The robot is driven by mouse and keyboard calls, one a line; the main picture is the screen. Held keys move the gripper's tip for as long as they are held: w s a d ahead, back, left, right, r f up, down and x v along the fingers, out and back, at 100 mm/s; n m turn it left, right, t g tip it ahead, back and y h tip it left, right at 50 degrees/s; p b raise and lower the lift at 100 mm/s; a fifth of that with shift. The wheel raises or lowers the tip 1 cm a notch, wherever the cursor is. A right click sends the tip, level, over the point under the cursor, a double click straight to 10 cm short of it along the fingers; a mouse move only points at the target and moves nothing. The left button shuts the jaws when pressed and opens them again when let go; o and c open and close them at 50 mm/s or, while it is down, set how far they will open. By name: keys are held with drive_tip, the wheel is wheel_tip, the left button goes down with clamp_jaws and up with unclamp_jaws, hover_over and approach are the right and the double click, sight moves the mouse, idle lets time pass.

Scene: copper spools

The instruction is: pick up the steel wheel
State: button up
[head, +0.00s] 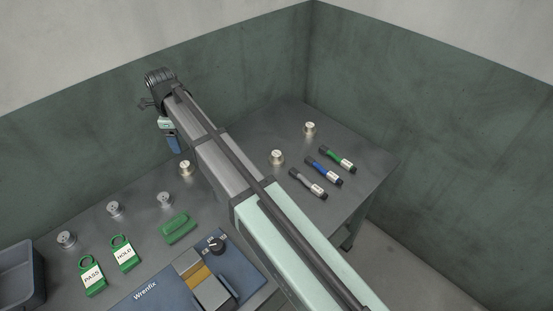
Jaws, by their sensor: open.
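Three small silver-grey metal wheels stand on the dark bench at the left: one near the grey bin (66,239), a middle wheel (114,208) and a right wheel (164,199). I cannot tell which one the task means. My gripper (173,144) hangs under the far end of my arm, partly hidden, with a blue part showing. It is open, and I see nothing held in it. It appears above the far side of the bench, apart from the wheels.
Green PASS (92,277) and HOLD (124,254) tags, a green handled block (179,229), a blue fixture (158,289), a grey bin (20,274) and several dark marker-like tools (323,171) occupy the bench.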

drive_tip(key=w+d+m, duration=0.1)
drive_tip(key=w+d, duration=0.5)
drive_tip(key=d, duration=0.2)
drive_tip(key=n, duration=0.2)
hover_over(276, 153)
drive_tip(key=f, duration=0.4)
drive_tip(key=s+f, duration=0.1)
drive_tip(key=f, duration=0.1)
drive_tip(key=shift+a, duration=0.1)
drive_tip(key=shift+w+f, duration=0.25)
drive_tip(key=shift+f, duration=1.05)
drive_tip(key=shift+w+f, duration=0.2)
drive_tip(key=shift+f, duration=1.1)
drive_tip(key=c, duration=1.2)
